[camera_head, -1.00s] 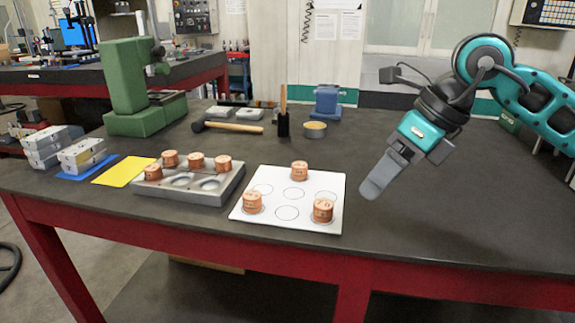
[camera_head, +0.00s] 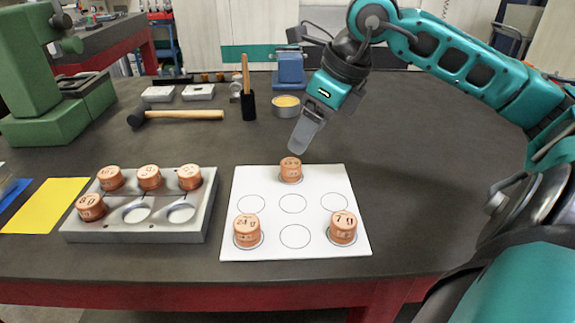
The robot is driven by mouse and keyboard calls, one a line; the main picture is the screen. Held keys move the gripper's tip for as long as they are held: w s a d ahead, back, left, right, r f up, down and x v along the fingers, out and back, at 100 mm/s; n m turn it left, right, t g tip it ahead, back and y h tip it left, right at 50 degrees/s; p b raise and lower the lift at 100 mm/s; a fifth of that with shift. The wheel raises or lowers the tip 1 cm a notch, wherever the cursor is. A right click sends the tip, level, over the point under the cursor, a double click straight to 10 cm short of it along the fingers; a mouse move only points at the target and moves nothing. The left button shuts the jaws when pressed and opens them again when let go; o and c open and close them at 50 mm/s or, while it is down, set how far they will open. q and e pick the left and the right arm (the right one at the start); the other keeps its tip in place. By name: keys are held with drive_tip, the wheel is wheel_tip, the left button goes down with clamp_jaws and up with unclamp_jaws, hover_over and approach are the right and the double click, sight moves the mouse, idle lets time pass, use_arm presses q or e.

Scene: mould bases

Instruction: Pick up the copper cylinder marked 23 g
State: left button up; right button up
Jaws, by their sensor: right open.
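Three copper cylinders stand upright on a white card with printed circles (camera_head: 294,204): one at the back (camera_head: 291,170), one at front left (camera_head: 247,231) and one at front right (camera_head: 343,228). Several more copper cylinders (camera_head: 149,178) sit in the grey mould base (camera_head: 140,233) on the left. Their tops carry marks, but I cannot surely read which one says 23 g. My right gripper (camera_head: 298,148) is open and empty, pointing down just above and behind the back cylinder on the card, apart from it. My left gripper is out of view.
A yellow sheet (camera_head: 45,205) lies left of the mould base. A green press (camera_head: 30,75) is at far left. The dark tabletop right of the card is clear.

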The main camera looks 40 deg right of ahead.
sight(292, 163)
drive_tip(key=x, duration=0.4)
drive_tip(key=p+x, duration=0.1)
drive_tip(key=x, duration=0.3)
drive_tip(key=shift+w+d+f, duration=0.1)
drive_tip(key=shift+d+f, duration=0.1)
drive_tip(key=shift+f, duration=0.05)
clamp_jaws()
idle(0.5)
